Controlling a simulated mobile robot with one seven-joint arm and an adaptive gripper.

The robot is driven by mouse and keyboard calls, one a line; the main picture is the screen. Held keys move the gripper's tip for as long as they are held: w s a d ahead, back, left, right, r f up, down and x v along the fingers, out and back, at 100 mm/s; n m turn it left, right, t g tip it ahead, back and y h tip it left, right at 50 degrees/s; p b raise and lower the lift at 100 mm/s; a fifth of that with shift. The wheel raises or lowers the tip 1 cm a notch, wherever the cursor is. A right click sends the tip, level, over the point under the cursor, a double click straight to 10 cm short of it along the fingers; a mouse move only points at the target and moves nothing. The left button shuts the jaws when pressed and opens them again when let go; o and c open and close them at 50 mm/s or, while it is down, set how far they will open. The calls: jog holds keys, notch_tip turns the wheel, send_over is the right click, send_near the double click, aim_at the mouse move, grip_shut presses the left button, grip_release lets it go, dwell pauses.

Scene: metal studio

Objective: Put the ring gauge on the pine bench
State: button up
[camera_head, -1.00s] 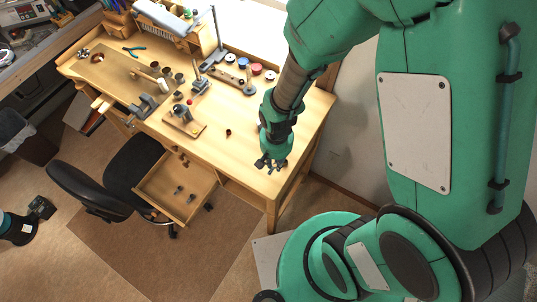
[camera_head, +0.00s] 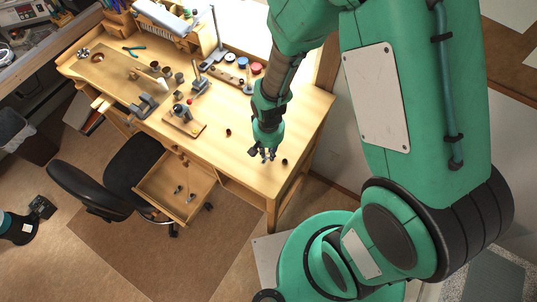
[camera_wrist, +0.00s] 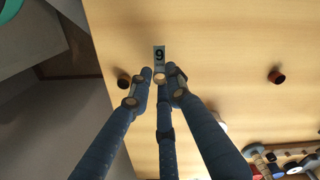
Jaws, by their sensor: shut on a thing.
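A small grey plate (camera_wrist: 159,55) with a dark number like a 9 or 6 shows at my fingertips in the wrist view; I take it to be the ring gauge. My gripper (camera_wrist: 160,76) has its three blue fingers closed together on it. In the head view my gripper (camera_head: 265,155) points down over the front right part of the pine bench (camera_head: 240,160); the gauge is too small to make out there. I cannot tell whether the gauge touches the bench top. The bench's bare wood (camera_wrist: 215,35) fills most of the wrist view.
One small dark cup (camera_head: 284,161) stands just right of my gripper, another (camera_head: 228,132) to its left. A wooden block with a tool (camera_head: 184,120) and coloured tins (camera_head: 243,62) stand farther off. The drawer (camera_head: 172,195) is open. The bench's right front is mostly clear.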

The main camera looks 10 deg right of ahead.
jog(key=shift+f, duration=1.1)
jog(key=shift+f, duration=0.15)
jog(key=o, duration=0.8)
jog(key=shift+o, duration=0.2)
notch_tip(320, 180, up, 12)
